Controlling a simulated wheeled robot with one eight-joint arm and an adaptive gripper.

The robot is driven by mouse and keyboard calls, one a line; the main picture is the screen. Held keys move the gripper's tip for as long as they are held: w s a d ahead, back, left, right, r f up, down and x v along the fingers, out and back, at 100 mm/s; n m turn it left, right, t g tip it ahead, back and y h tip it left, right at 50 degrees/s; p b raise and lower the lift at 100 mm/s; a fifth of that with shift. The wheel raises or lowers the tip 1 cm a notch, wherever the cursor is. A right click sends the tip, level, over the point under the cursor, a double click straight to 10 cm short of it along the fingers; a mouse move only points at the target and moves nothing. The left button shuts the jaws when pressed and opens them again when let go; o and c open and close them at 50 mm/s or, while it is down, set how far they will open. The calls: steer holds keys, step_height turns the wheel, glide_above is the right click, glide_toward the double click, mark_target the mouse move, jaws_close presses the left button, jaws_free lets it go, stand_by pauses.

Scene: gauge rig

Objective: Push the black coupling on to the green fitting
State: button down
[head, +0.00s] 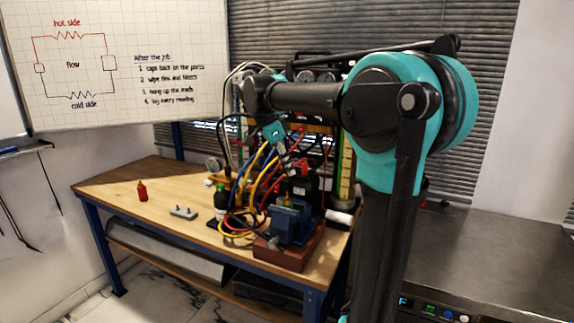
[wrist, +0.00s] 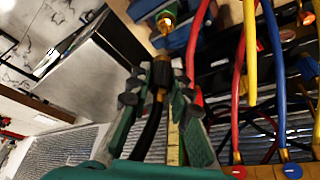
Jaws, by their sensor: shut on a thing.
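My gripper (wrist: 157,84) is shut on the black coupling (wrist: 160,70), with a finger on each side of it. A brass end and a black hose (wrist: 150,128) run back from the coupling between the fingers. The green fitting (wrist: 167,20), a brass piece with a green band, shows ahead of the coupling in the wrist view. A visible gap separates the two. The fitting stands at a blue vise (head: 290,228) on a red-brown block. In the head view my gripper (head: 282,142) is above and behind the vise, and the coupling cannot be made out.
Red, yellow and blue hoses (wrist: 249,50) hang close on the right in the wrist view. A rig with gauges stands behind. A red bottle (head: 142,191), a grey block with pins (head: 184,212) and a dark bottle (head: 220,194) stand on the wooden bench (head: 120,182). The bench's left part is mostly clear.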

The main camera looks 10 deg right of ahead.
steer(key=shift+f, duration=2.4)
steer(key=shift+f, duration=0.35)
steer(key=shift+f, duration=0.35)
steer(key=shift+f, duration=0.7)
steer(key=c, duration=1)
jaws_free()
steer(key=v, duration=1.2)
